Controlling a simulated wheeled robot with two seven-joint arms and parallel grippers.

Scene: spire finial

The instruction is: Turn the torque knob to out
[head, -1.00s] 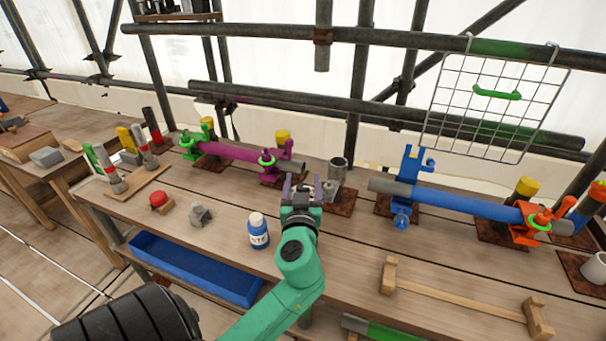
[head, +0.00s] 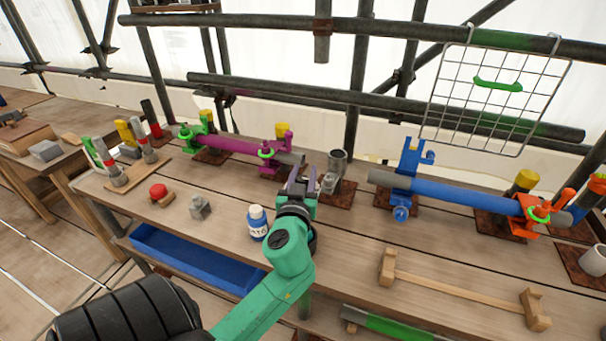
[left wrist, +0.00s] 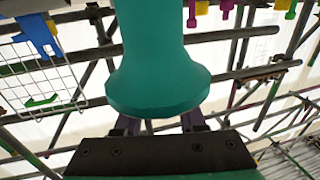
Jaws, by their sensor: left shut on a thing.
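My left gripper (head: 304,180), with purple fingers, is above the bench's middle, right of a white-and-blue bottle (head: 257,222). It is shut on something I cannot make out. A small grey metal piece (head: 328,184) shows right beside its fingertips; I cannot tell whether they touch. In the left wrist view a flared teal shape (left wrist: 158,75) hides the space between the fingers; I cannot tell whether it is part of my arm. I cannot pick out the torque knob or its setting. My right gripper is not in view.
A grey cup (head: 338,160) stands behind the gripper. A blue clamp and tube (head: 460,193) lie to the right, a magenta tube (head: 235,147) to the back left. A red button (head: 158,190) and a grey block (head: 199,207) are left. A wooden rack (head: 455,292) is front right.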

